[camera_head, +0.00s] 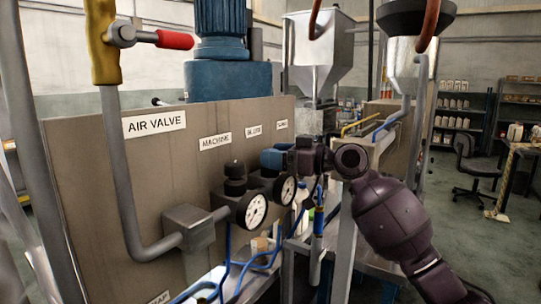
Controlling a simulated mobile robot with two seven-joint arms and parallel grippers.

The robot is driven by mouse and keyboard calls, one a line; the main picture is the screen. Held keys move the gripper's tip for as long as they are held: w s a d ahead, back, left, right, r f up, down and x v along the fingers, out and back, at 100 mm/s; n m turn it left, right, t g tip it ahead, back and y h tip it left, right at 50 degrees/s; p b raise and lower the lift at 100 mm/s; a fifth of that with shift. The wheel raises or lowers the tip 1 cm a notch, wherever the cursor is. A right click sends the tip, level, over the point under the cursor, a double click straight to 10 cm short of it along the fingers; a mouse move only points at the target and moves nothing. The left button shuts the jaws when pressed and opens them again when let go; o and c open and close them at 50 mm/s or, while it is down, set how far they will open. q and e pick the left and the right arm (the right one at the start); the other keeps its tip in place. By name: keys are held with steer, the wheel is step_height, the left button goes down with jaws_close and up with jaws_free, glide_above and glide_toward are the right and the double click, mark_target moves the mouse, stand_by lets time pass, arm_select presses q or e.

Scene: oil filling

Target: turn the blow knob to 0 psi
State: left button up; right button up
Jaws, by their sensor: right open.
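The grey panel (160,155) carries labels, including MACHINE (215,141) and one that seems to read BLOW (253,130). A dark knob (235,178) with a white-faced gauge (254,209) is below the MACHINE label. A second gauge (286,190) is just to its right, on the regulator below the BLOW label. My right gripper (284,158) comes in from the right, at the panel above this second gauge. It is open and covers most of the blow knob. I cannot tell whether the fingers touch the knob. The gauge readings are too small to read. My left gripper is not in view.
A grey pipe (122,180) with a red-handled valve (175,40) stands at the left, in front of the panel. Blue hoses (230,270) hang below the gauges. A steel hopper (318,50) is behind. Shelves (465,115) and a chair (478,165) are far right.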

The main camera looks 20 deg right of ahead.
steer(key=v, duration=0.9)
steer(key=shift+b, duration=0.35)
steer(key=shift+s+d, duration=0.1)
steer(key=shift+s, duration=0.05)
steer(key=s+d+f+m+t+h, duration=0.1)
steer(key=s+f+m+h, duration=0.15)
steer(key=f, duration=0.95)
steer(key=s+f+m+h, duration=0.2)
steer(key=f+h, duration=0.1)
steer(key=f, duration=0.8)
steer(key=s+d+f+m+t+h, duration=0.1)
steer(key=s+f+m+h, duration=0.15)
steer(key=f, duration=0.95)
steer(key=s+a+f+m+g+h, duration=0.1)
steer(key=s+f+h, duration=0.2)
steer(key=s+f, duration=0.6)
steer(key=s+a+f+m+h, duration=0.1)
steer(key=s+a+f+h, duration=0.1)
steer(key=s+f, duration=0.7)
steer(key=s+h, duration=0.1)
steer(key=s, duration=0.6)
steer(key=shift+f+g, duration=0.2)
steer(key=shift+g, duration=0.2)
